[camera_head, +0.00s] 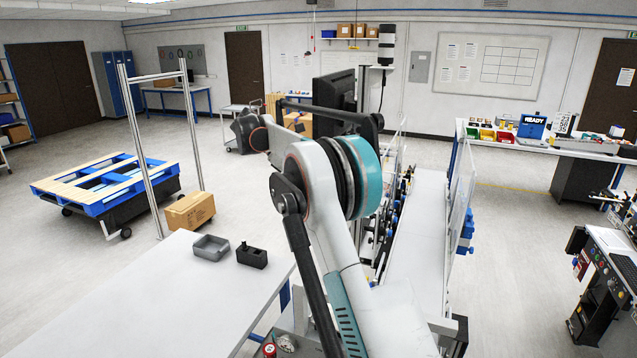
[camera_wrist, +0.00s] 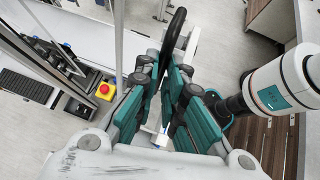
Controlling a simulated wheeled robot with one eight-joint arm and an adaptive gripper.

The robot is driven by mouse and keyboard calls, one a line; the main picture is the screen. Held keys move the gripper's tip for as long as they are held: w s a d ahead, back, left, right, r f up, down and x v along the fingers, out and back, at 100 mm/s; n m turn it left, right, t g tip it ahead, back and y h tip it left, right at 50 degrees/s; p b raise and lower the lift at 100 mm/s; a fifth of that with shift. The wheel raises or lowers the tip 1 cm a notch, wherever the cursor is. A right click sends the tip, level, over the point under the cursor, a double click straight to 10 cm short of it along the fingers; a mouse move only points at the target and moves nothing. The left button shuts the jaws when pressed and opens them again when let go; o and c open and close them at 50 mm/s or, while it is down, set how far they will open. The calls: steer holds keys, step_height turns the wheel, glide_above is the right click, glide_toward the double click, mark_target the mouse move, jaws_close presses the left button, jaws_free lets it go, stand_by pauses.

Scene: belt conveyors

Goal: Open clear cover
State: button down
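A clear panel (camera_head: 463,195), which looks like the clear cover, stands upright along the right side of the white conveyor (camera_head: 418,235) in the head view. I cannot tell whether it is open or closed. My gripper (camera_wrist: 163,85) shows in the wrist view with its teal-padded fingers apart and a gap between them. A dark curved bar or ring (camera_wrist: 174,38) lies just beyond the fingertips; I cannot tell whether it touches them or belongs to the cover. In the head view my arm hides the gripper.
A red emergency button on a yellow box (camera_wrist: 105,90) is left of the fingers in the wrist view. In the head view, a white table (camera_head: 150,300) is at lower left, a cardboard box (camera_head: 189,211) stands behind it, and a control desk (camera_head: 612,245) is at right.

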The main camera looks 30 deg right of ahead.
steer(key=c, duration=1.7)
jaws_free()
steer(key=shift+w+a+f, duration=0.1)
step_height(320, 180, up, 10)
